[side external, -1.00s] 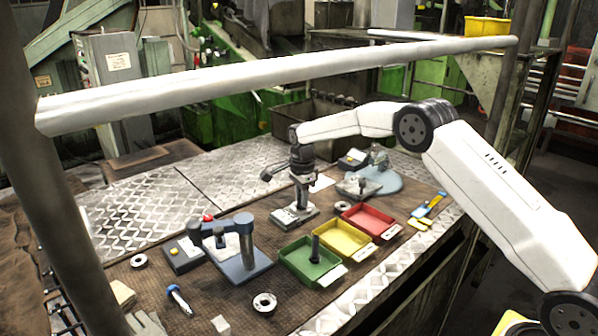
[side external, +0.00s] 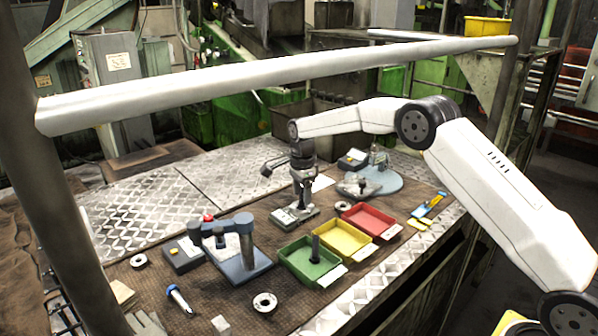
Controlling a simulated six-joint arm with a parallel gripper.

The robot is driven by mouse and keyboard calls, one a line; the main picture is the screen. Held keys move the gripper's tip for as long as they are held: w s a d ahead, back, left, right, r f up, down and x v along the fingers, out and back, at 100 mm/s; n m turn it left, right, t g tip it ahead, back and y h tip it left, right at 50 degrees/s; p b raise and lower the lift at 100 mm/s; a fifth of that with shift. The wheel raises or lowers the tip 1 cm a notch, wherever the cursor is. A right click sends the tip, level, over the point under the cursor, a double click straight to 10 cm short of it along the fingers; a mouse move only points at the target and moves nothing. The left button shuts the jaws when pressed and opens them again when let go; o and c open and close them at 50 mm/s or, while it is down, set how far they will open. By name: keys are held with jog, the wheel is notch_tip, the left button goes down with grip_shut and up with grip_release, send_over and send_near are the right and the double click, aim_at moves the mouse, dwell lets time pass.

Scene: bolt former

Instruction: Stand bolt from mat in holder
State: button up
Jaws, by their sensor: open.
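My gripper (side external: 304,200) points down at the middle of the table, over or just behind a small grey block with a pale top (side external: 291,217). It is open, and I see nothing held in it. The fingertips are small and dark here, and I cannot tell whether they touch anything. A brown mat (side external: 225,300) covers the work area. A short blue and silver piece (side external: 180,300) lies on it at the front left; I cannot tell if it is the bolt. A dark upright cylinder (side external: 315,247) stands in the green tray (side external: 297,262). I cannot clearly pick out the holder.
Yellow (side external: 336,250) and red (side external: 385,230) trays sit right of the green one. A blue-based press (side external: 240,262) stands left. Metal rings (side external: 265,302) lie on the mat. A grey fixture (side external: 358,185) stands behind right. A thick pale rail (side external: 280,80) crosses above.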

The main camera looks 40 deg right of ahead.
jog(key=shift+r, duration=3.1)
jog(key=s+a+f+n, duration=0.1)
jog(key=s+a+n, duration=0.1)
jog(key=s+n, duration=0.4)
jog(key=s+a+f+n+t, duration=0.1)
jog(key=s+n, duration=0.5)
jog(key=s, duration=0.8)
jog(key=s+a+f+n+t, duration=0.1)
jog(key=s+a+f+n, duration=0.2)
jog(key=s+n, duration=0.4)
jog(key=shift+s, duration=1.85)
jog(key=shift+s+f+n+t, duration=0.2)
jog(key=shift+s+n+t, duration=0.1)
jog(key=shift+s+n, duration=0.3)
